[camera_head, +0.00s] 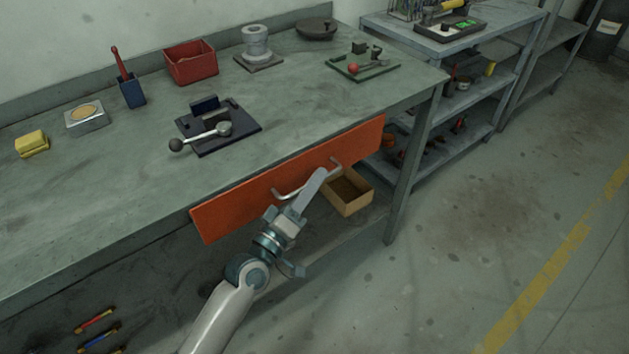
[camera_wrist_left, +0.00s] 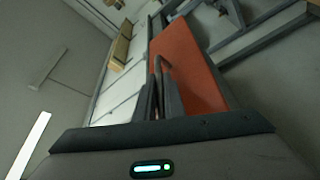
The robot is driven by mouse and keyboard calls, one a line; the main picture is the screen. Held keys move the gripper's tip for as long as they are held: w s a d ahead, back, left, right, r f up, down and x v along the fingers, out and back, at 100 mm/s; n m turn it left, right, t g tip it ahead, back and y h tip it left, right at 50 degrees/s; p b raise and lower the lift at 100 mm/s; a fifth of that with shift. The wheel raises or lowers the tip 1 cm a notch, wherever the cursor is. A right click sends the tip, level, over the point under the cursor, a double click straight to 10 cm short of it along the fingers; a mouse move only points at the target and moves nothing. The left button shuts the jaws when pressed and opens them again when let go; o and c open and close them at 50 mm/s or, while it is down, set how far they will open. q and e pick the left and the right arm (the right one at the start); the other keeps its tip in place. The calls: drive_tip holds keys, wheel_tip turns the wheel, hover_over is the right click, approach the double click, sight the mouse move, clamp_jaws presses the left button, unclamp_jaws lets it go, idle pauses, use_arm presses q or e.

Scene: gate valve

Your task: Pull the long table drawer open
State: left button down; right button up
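The long drawer has an orange-red front (camera_head: 240,207) under the table's front edge, and it looks closed, with its face about flush with the edge. A thin grey bar handle (camera_head: 290,192) stands out from it. My left gripper (camera_head: 319,174) reaches up to this handle from below, its fingers overlapping the bar. In the left wrist view the drawer front (camera_wrist_left: 185,62) lies just beyond the narrow fingers (camera_wrist_left: 161,100), which are close together at the handle (camera_wrist_left: 163,64). I cannot tell whether they grip it. My right gripper is not in view.
The table top (camera_head: 310,110) holds a dark lever fixture (camera_head: 220,127), a red bin (camera_head: 190,62) and other parts. An open box (camera_head: 347,192) sits on the lower shelf behind my gripper. Grey shelving (camera_head: 470,70) stands at the right. The floor (camera_head: 480,240) in front is clear.

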use_arm(q)
drive_tip(key=shift+s, duration=0.1)
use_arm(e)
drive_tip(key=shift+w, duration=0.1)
